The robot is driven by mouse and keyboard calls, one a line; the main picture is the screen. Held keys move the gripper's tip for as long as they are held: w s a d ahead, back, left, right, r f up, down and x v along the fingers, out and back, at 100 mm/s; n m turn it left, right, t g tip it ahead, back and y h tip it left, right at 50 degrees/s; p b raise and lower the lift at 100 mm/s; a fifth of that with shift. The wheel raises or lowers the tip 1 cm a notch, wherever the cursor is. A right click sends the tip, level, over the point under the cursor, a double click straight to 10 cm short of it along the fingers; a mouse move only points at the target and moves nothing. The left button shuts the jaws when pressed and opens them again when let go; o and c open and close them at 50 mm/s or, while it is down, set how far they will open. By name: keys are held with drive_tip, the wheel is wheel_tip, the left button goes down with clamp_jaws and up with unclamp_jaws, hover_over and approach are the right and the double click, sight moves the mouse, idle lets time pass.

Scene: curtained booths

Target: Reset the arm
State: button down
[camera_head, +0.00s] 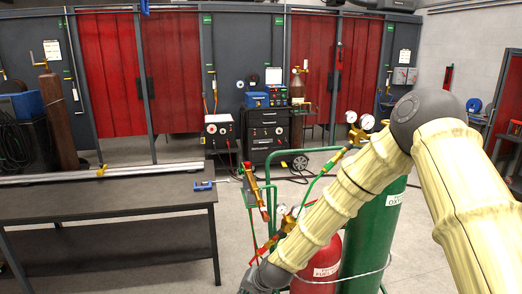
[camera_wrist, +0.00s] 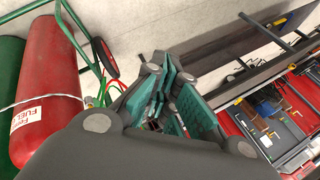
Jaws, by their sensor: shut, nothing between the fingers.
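My arm, in a pale yellow sleeve, crosses the right side of the head view. It bends at a dark joint and reaches down to the bottom centre, in front of the gas cylinders. My gripper (camera_wrist: 165,85) shows in the wrist view with dark links and teal finger pads. It is shut with nothing held. The gripper's fingers cannot be made out in the head view.
The red cylinder (camera_head: 318,268) and a green cylinder (camera_head: 372,225) stand on a cart close to my arm. A dark workbench (camera_head: 120,205) stands at left with a blue clamp (camera_head: 203,186) on it. Red-curtained booths (camera_head: 172,70) line the back. Floor is open beyond the bench.

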drive_tip(key=s+d+f+n+g+h, duration=0.1)
drive_tip(key=s+d+f, duration=0.6)
drive_tip(key=s+f, duration=0.25)
drive_tip(key=s+d+f+g+h, duration=0.1)
drive_tip(key=s+d+f+h, duration=0.1)
drive_tip(key=s+d+f, duration=0.75)
drive_tip(key=s+d+f+n+g+h, duration=0.1)
drive_tip(key=s+d, duration=0.4)
drive_tip(key=s, duration=0.6)
drive_tip(key=s+d+n+g+h, duration=0.1)
drive_tip(key=s+d, duration=0.5)
drive_tip(key=s, duration=0.5)
drive_tip(key=shift+d+f+g, duration=0.25)
drive_tip(key=shift+f+g, duration=0.1)
drive_tip(key=shift+g, duration=0.05)
